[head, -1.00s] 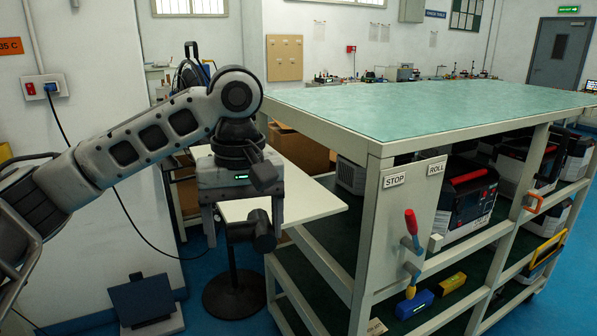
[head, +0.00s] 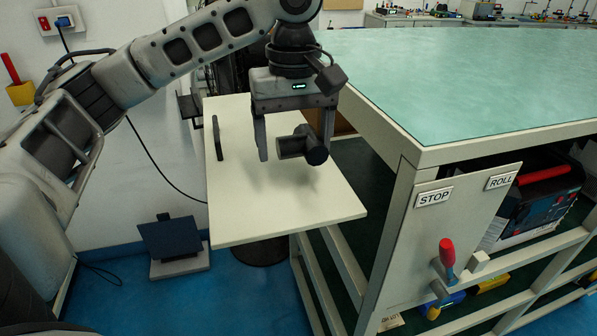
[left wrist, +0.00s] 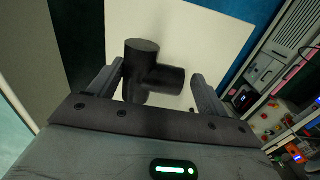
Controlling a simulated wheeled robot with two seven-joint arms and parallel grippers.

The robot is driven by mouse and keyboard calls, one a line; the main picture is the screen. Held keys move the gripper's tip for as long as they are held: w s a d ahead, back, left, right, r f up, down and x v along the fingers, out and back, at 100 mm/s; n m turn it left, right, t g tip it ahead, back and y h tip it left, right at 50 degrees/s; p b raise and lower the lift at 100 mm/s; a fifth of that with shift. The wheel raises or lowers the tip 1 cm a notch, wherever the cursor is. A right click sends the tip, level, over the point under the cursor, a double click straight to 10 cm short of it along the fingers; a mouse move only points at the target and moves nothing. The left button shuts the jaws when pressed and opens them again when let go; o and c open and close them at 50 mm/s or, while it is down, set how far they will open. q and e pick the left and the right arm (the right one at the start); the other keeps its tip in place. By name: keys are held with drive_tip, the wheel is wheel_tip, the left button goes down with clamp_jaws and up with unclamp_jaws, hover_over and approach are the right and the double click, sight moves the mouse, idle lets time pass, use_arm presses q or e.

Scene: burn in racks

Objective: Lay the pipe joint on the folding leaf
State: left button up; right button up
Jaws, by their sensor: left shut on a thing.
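The pipe joint (head: 303,145) is a black T-shaped fitting. My left gripper (head: 294,152) points down and is shut on it, with one finger at each side. In the left wrist view the pipe joint (left wrist: 150,72) sits between the two fingers (left wrist: 155,88). The folding leaf (head: 240,212) is a flat cream board beside the large bench. The pipe joint is over the leaf, with a soft shadow below it; it looks a little above the surface, though the exact gap cannot be told. The leaf also fills the middle of the left wrist view (left wrist: 205,30). My right gripper is not in view.
The green-topped bench (head: 450,90) is on the right, with a STOP/ROLL panel (head: 445,240) and red lever (head: 447,253). The leaf's front part is clear.

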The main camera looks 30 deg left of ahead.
sight(296, 191)
use_arm(q)
wheel_tip(296, 191, down, 7)
drive_tip(key=shift+r, duration=0.15)
idle(0.4)
drive_tip(key=o, duration=1)
drive_tip(key=shift+w, duration=0.1)
wheel_tip(296, 191, up, 12)
drive_tip(key=shift+r, duration=0.1)
